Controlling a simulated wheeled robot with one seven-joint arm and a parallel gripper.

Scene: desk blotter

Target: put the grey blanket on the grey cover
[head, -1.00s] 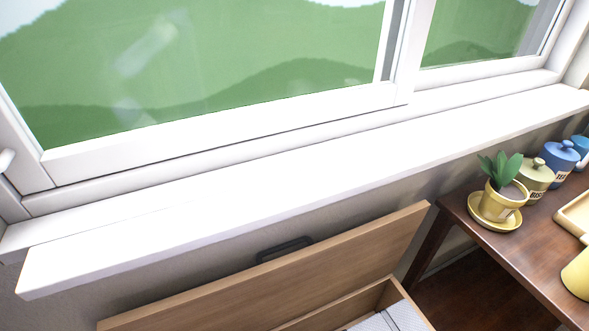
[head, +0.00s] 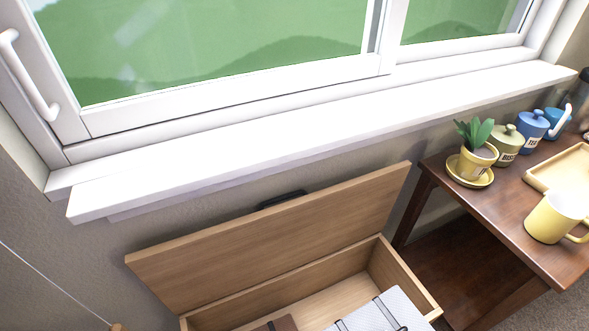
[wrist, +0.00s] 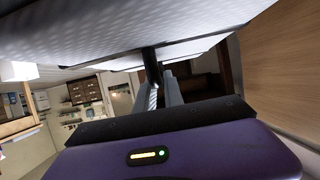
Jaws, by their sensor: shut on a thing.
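My gripper (wrist: 160,82) shows in the wrist view, with a dark finger and grey parts beyond the purple housing. It is shut on a pale grey, finely patterned thing (wrist: 95,32) that fills the top of that view; I take it for the grey blanket. In the head view, a pale grey patterned bundle (head: 400,301) with dark strips lies in the open wooden chest, cut off by the lower edge. I cannot tell whether it is the blanket or the grey cover. My gripper is not seen in the head view.
The chest (head: 328,270) has its lid (head: 270,235) raised beneath the white windowsill (head: 300,135). A brown thing (head: 278,324) lies inside. The table (head: 490,215) at right holds a potted plant (head: 478,155), canisters, a tray (head: 565,168) and a yellow mug (head: 553,218).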

